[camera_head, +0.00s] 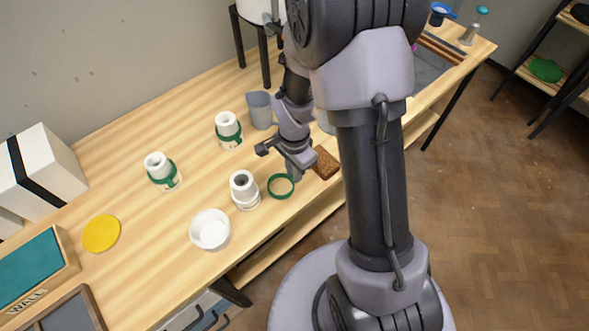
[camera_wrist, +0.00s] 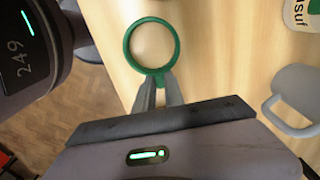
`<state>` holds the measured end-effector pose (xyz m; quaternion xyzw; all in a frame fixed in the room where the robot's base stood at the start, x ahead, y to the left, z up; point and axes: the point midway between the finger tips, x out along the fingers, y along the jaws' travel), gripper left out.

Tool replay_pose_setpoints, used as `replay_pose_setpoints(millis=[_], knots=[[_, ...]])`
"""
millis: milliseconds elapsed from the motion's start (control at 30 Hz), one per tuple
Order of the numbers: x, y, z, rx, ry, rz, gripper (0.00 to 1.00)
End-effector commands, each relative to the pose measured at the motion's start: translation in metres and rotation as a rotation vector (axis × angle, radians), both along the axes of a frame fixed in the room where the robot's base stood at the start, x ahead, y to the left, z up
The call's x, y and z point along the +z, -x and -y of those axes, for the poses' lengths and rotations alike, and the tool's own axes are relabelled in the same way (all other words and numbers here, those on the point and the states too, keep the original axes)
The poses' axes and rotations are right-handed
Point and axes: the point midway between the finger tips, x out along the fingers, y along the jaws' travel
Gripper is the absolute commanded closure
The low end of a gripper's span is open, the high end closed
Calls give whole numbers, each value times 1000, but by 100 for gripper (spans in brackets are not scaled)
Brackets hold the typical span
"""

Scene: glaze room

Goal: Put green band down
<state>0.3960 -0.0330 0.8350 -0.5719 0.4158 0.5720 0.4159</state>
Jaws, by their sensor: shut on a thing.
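The green band (camera_head: 281,186) is a thin ring above or at the wooden table's front edge; I cannot tell whether it touches the table. It also shows in the wrist view (camera_wrist: 128,48), upper middle, with wood visible through it. My gripper (camera_wrist: 158,84) is shut on the near side of its rim. In the head view my gripper (camera_head: 294,178) is partly hidden by its own wrist. A white bottle (camera_head: 244,190) without a band stands left of the ring. Two more white bottles (camera_head: 229,131) (camera_head: 162,171) behind it wear green bands.
A white bowl (camera_head: 210,230) and a yellow disc (camera_head: 101,233) lie to the left. A grey mug (camera_head: 260,110) stands behind my gripper and a brown block (camera_head: 325,163) lies to its right. Bare tabletop (camera_head: 130,260) shows between bowl and disc.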

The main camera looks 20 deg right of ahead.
Motion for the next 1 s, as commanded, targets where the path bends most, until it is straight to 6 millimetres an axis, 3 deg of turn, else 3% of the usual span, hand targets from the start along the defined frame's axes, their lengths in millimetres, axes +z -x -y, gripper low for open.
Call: replay_pose_setpoints(millis=[167, 200, 300, 600, 667, 1000], knots=[[-5, 0, 0, 0, 0, 0, 100], [-4, 0, 0, 0, 0, 0, 79], [-3, 0, 0, 1, 0, 0, 65], [1, 0, 0, 1, 0, 0, 65], [10, -1, 0, 1, 0, 2, 65], [103, -1, 0, 1, 1, 3, 65]])
